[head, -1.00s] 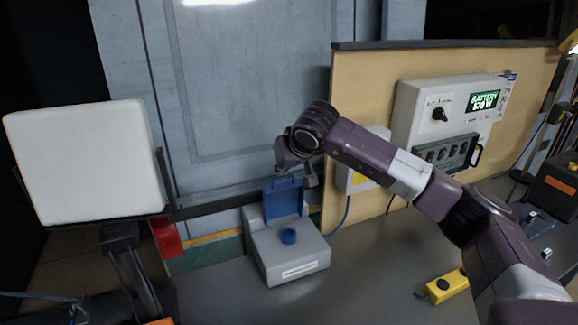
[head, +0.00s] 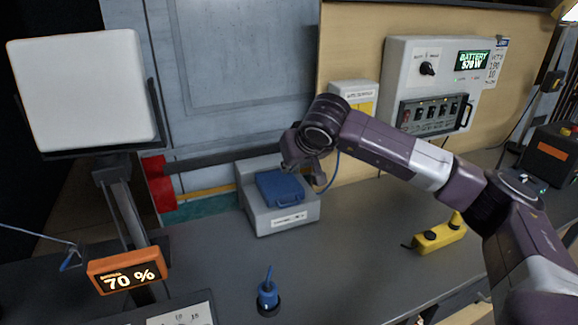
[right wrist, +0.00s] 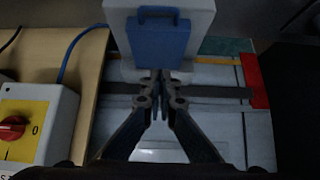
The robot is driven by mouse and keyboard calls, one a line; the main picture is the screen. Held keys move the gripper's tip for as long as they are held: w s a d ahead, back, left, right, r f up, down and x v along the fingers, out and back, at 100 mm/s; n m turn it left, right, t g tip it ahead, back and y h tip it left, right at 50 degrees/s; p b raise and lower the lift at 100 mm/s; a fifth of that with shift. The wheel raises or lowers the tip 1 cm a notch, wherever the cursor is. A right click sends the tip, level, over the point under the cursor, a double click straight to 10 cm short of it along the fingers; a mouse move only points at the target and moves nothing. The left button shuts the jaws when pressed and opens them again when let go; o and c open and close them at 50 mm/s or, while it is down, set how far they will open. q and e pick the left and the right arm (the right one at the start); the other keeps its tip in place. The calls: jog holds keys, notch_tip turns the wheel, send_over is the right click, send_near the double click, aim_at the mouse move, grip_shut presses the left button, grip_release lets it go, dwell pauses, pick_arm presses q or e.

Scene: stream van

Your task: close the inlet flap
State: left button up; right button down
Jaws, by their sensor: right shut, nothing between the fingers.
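The blue inlet flap (head: 280,188) lies down flat on top of the grey inlet box (head: 296,217), over where the round blue inlet was. The flap, with its handle, also shows in the right wrist view (right wrist: 158,44), on the pale box (right wrist: 201,45). My right gripper (head: 314,176) is shut and empty at the flap's back right side. In the right wrist view its fingertips (right wrist: 161,76) are together just beside the flap's edge; whether they touch it I cannot tell. My left gripper is not in view.
A blue plug (head: 268,295) stands on the counter in front. A yellow device (head: 438,237) lies to the right. An orange 70 % display (head: 127,278) and a white panel lamp (head: 85,90) are left. A switch box with a red knob (right wrist: 13,128) is beside my gripper.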

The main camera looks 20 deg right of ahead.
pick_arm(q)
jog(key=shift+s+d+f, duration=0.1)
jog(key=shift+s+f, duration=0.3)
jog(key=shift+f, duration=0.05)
pick_arm(e)
jog(key=shift+s+f, duration=0.3)
jog(key=shift+f, duration=0.3)
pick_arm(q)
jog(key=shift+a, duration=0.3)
